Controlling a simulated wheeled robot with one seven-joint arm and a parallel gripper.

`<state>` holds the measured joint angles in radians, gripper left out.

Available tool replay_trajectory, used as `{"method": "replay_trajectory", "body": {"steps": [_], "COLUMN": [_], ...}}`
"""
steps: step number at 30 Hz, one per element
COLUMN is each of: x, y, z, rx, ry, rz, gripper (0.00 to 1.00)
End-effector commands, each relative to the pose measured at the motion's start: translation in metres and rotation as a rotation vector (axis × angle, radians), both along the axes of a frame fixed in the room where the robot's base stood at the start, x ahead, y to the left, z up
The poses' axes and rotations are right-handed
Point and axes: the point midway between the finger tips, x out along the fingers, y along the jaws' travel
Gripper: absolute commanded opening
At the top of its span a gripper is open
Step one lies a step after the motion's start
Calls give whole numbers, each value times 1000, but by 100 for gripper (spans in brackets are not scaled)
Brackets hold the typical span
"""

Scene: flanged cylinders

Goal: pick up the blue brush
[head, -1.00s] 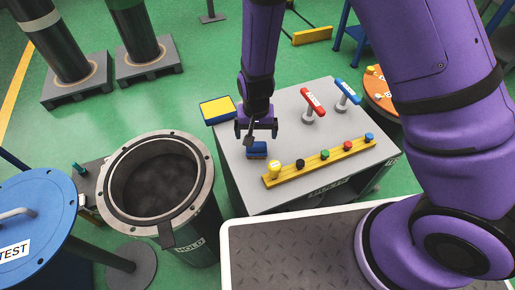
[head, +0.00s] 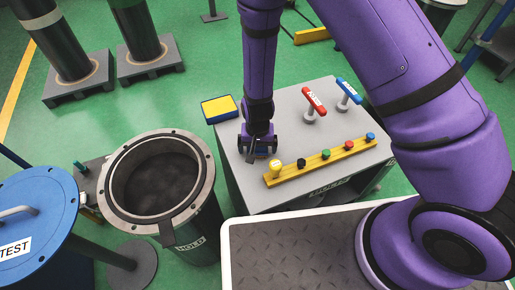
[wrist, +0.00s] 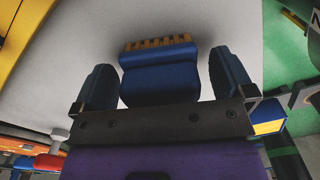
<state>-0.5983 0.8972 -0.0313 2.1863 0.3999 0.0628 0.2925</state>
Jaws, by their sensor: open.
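The blue brush (wrist: 160,78) lies on the grey table between my open fingers in the wrist view, with orange-brown bristles along its far edge. A gap shows on each side between the brush and the fingers. My gripper (head: 258,148) is low over the table in the head view and hides most of the brush. My gripper also shows in the wrist view (wrist: 160,85), with one dark finger on either side of the brush.
A yellow rail (head: 320,160) with several coloured knobs lies right of my gripper. Red (head: 313,100) and blue (head: 347,92) T-handles stand behind it. A yellow-topped blue block (head: 219,108) is at the table's left corner. An open drum (head: 205,215) stands left of the table.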

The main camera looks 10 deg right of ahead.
Motion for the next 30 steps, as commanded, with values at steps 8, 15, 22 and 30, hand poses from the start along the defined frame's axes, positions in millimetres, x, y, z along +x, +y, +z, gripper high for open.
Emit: {"method": "replay_trajectory", "body": {"steps": [8, 15, 22, 30], "x": [0, 0, 0, 0], "y": [0, 0, 0, 1], "z": [0, 1, 8, 46], "rx": [0, 0, 0, 2], "ry": [0, 0, 0, -3], "rz": [0, 0, 1, 2], "gripper": [54, 43, 43, 43]}}
